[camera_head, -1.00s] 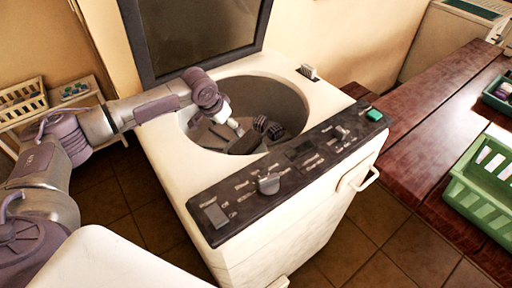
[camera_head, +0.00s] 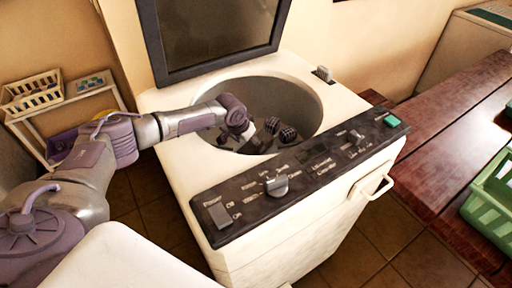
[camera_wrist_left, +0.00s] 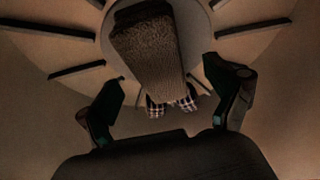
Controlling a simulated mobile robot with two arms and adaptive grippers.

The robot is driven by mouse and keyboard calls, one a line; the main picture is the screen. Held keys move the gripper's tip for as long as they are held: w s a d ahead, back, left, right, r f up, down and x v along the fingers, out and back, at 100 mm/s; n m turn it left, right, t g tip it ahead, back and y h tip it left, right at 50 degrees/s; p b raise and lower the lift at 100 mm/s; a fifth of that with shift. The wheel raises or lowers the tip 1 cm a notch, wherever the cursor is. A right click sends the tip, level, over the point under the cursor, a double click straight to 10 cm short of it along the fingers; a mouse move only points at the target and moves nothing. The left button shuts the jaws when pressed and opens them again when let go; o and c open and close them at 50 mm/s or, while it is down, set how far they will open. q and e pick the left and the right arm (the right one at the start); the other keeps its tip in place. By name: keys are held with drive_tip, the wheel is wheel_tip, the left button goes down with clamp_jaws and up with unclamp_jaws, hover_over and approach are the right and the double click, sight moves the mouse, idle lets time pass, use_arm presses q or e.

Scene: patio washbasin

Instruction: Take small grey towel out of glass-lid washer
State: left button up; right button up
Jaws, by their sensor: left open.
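The glass-lid washer (camera_head: 345,205) stands in the middle of the head view with its dark-framed lid (camera_head: 215,35) raised. My left gripper (camera_head: 277,135) reaches down into its round tub. In the left wrist view, a grey-brown textured towel (camera_wrist_left: 148,52) lies at the tub's centre, ahead of my left gripper (camera_wrist_left: 166,85). The fingers are spread, one on each side of the towel's near end, and do not appear to touch it. A dark-and-white checked cloth (camera_wrist_left: 170,104) shows just below that end. The towel cannot be made out in the head view. My right gripper is not in view.
Raised ribs (camera_wrist_left: 85,69) radiate across the tub floor. The control panel (camera_head: 300,170) runs along the washer's front edge. A wooden bench (camera_head: 450,130) with a green basket (camera_head: 492,200) stands at right. A small shelf (camera_head: 75,115) with a cream basket (camera_head: 32,92) stands at left.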

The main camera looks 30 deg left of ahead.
sight(253, 145)
use_arm(q)
drive_tip(key=x, duration=0.5)
drive_tip(key=shift+w+d+r, duration=0.1)
drive_tip(key=shift+d, duration=0.05)
drive_tip(key=shift+r, duration=0.1)
drive_tip(key=c, duration=1.3)
